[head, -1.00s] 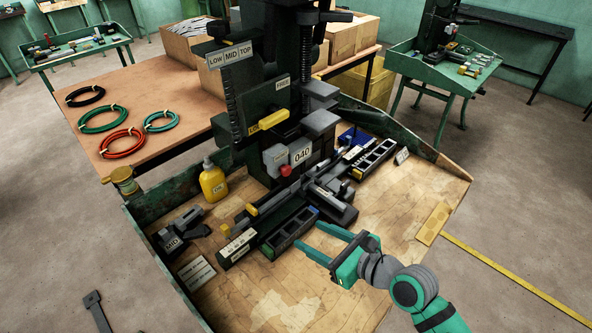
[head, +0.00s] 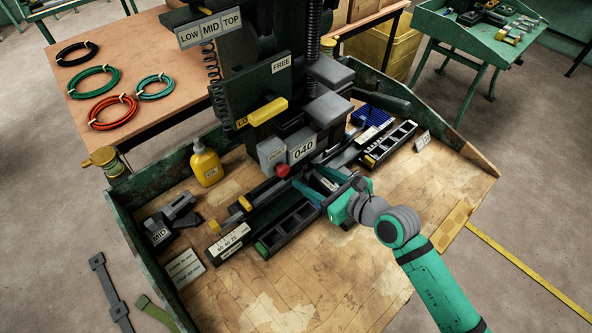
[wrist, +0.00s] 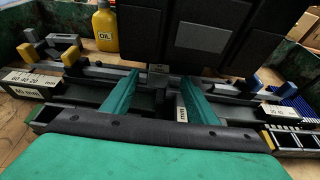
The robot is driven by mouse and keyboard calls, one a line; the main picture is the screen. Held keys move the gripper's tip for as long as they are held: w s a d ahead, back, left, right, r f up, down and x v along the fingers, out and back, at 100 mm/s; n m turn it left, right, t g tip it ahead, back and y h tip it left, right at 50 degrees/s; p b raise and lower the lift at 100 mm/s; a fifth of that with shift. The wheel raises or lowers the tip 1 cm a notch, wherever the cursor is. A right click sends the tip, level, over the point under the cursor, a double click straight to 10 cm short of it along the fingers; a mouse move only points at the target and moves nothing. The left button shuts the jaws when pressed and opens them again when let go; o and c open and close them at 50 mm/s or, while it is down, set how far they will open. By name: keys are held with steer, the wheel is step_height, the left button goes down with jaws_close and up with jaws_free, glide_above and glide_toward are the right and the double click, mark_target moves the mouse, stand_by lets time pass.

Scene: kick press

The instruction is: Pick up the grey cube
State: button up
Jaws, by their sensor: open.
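My gripper (head: 317,183) is open, its two green fingers reaching in at the front of the press, low over the bench. In the wrist view the fingers (wrist: 160,80) stand apart, and a small dark grey block (wrist: 158,76) shows between and just beyond their tips. It may be the grey cube, but I cannot tell for sure. I see no contact between fingers and block. In the head view the press and my gripper hide that spot. A larger grey block (head: 271,152) sits on the press beside the 040 label and the red knob.
The dark press head (wrist: 205,40) hangs close above and beyond the fingers. Long black trays (head: 290,228) lie along the press front. A yellow oil bottle (head: 207,165) stands left. The wooden bench front (head: 310,280) is bare.

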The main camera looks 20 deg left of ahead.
mark_target(299, 171)
steer(key=shift+x, duration=2.9)
steer(key=shift+s+d, duration=0.1)
steer(key=shift+s, duration=0.1)
steer(key=c, duration=1.3)
steer(key=shift+r, duration=0.1)
steer(key=shift+r, duration=0.2)
steer(key=shift+d, duration=0.15)
steer(key=s+d, duration=0.9)
steer(key=d, duration=0.5)
steer(key=shift+s+d+r, duration=0.25)
steer(key=shift+s+d, duration=0.1)
steer(key=shift+s, duration=0.05)
